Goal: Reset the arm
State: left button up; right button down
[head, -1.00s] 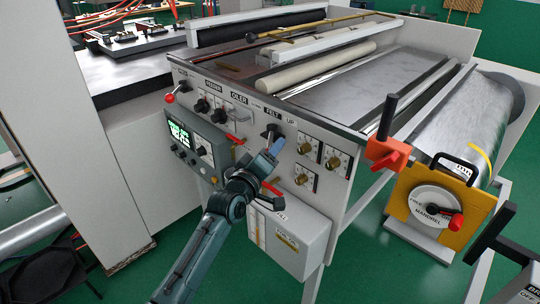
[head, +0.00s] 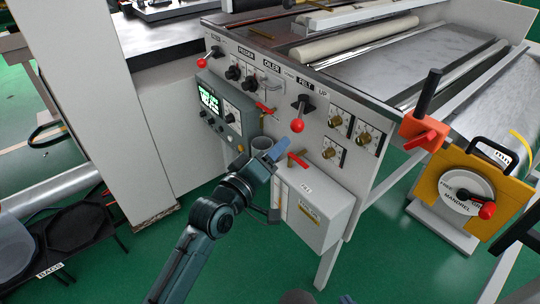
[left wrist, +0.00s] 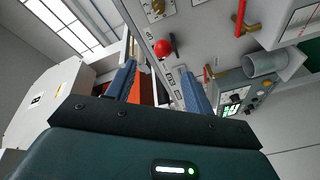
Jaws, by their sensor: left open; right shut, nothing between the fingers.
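My left gripper (head: 274,150) is open and empty in front of the white machine's control panel, below and left of the FELT lever (head: 297,124). That lever has a red ball end pointing down, and a gap shows between it and the gripper. In the left wrist view, the blue fingers of my left gripper (left wrist: 160,92) stand apart with nothing held, and the lever's red ball (left wrist: 160,51) shows beyond them. Only a small part of my right gripper (head: 346,299) seems to show at the bottom edge of the head view.
A grey cup-like holder (head: 264,150) and a white box (head: 318,207) are close to my left gripper. A green-screen unit (head: 222,110) is to the left. An orange clamp (head: 423,132) and yellow mandrel plate (head: 430,205) stand right. Green floor (head: 270,270) is open in front.

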pick_arm(q)
jog(key=shift+s+a, duration=0.25)
jog(key=shift+s, duration=0.2)
jog(key=s+a+f+m+g+y, duration=0.2)
jog(key=s+a+f+m, duration=0.2)
jog(key=s+f, duration=0.6)
jog(key=s+a+f+m+g+y, duration=0.3)
jog(key=s+a+f+m, duration=0.1)
jog(key=s+f, duration=0.7)
jog(key=shift+s+a+m+p, duration=0.3)
jog(key=shift+s+a+p, duration=0.1)
jog(key=shift+a, duration=0.45)
